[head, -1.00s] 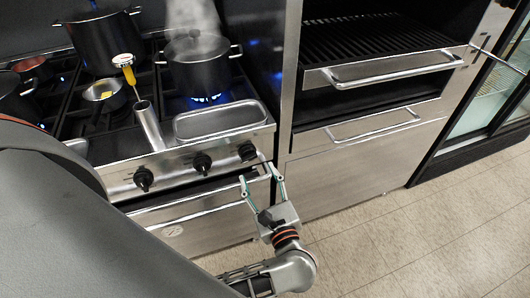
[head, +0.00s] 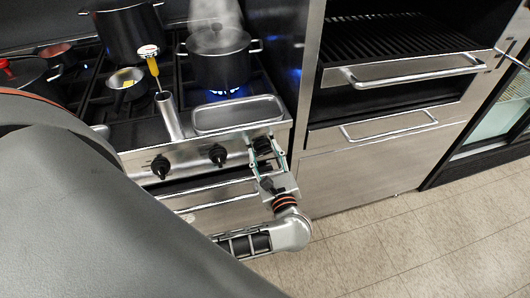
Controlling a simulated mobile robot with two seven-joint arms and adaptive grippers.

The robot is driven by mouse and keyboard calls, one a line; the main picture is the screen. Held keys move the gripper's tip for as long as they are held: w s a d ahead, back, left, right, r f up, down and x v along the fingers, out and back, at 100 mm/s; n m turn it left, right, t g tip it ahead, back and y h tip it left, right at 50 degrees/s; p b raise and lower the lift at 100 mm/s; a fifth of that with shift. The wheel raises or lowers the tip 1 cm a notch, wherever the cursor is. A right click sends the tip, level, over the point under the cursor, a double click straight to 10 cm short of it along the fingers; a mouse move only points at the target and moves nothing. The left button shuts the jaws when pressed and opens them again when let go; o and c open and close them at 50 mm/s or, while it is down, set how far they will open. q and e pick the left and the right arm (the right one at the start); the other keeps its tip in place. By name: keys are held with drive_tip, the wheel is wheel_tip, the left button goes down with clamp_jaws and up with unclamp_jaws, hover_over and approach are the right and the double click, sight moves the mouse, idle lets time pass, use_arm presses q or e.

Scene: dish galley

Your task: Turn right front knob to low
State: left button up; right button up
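The right front knob (head: 262,145) is a black knob at the right end of the stove's steel front panel (head: 190,158). Two more black knobs, a middle one (head: 218,154) and a left one (head: 161,167), are in plain view. A steaming pot (head: 220,62) stands over a blue flame at the right of the stove.
A steel tray (head: 238,116) and an upright steel tube (head: 169,118) stand just above the panel. An oven handle runs below the knobs. A steel cabinet (head: 370,170) with a grill and drawer handles stands to the right. The tiled floor in front is clear.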

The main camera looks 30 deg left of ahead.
use_arm(q)
drive_tip(key=c, duration=0.6)
drive_tip(key=m, duration=0.3)
drive_tip(key=shift+d, duration=0.1)
drive_tip(key=shift+m+p, duration=0.35)
drive_tip(key=shift+m, duration=0.65)
drive_tip(key=m+p, duration=0.1)
drive_tip(key=m, duration=0.3)
drive_tip(key=shift+w+d+p, duration=0.1)
drive_tip(key=shift+w+p, duration=0.05)
drive_tip(key=shift+p, duration=0.25)
drive_tip(key=m+p, duration=0.2)
drive_tip(key=m, duration=0.2)
drive_tip(key=shift+f+m, duration=0.1)
drive_tip(key=shift+m, duration=0.4)
